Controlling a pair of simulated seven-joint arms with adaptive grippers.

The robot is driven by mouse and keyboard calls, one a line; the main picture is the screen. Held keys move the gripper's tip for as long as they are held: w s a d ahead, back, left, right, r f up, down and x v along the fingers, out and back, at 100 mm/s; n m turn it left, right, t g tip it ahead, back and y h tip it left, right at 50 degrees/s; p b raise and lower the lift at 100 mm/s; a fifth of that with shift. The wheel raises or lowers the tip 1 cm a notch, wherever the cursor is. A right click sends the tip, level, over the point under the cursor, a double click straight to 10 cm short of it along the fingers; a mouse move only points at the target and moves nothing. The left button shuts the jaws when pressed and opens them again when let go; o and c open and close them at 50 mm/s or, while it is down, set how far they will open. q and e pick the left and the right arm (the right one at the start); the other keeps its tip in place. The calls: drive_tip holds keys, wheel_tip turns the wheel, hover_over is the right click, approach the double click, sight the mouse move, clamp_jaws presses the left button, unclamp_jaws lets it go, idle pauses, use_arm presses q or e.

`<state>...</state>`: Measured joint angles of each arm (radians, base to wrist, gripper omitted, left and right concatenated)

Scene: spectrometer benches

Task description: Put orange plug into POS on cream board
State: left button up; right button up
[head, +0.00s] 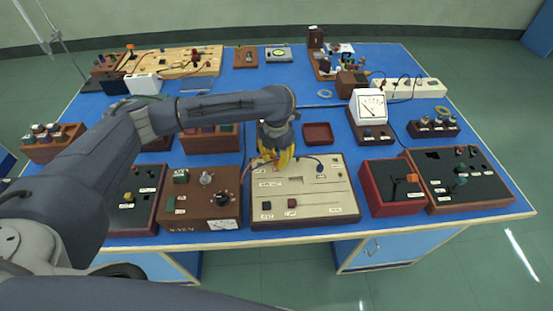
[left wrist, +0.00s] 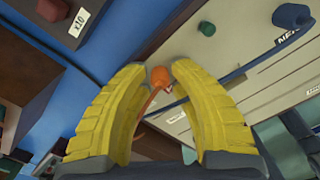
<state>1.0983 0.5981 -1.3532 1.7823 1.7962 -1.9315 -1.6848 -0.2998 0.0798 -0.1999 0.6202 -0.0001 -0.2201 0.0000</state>
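The cream board (head: 312,200) lies at the front middle of the blue bench. My left gripper (head: 272,164) is over its back left part, yellow fingers pointing down. In the left wrist view the orange plug (left wrist: 160,76) sits between the two fingertips, which close up against both its sides, and its orange cable (left wrist: 146,104) trails away. The POS socket and its label are hidden by the gripper, so I cannot tell whether the plug touches the board. A blue plug (left wrist: 293,16) stands by the NEG label, also in the head view (head: 320,168). My right gripper is out of view.
A brown box with a knob (head: 198,211) adjoins the board on the left. A red box (head: 392,187) stands on the right. A small dark red tray (head: 318,133) and a white meter (head: 370,105) are behind. A dark blue cable (left wrist: 235,76) crosses near the fingers.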

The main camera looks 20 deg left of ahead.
use_arm(q)
drive_tip(key=shift+o, duration=0.8)
wheel_tip(320, 180, up, 12)
idle(0.3)
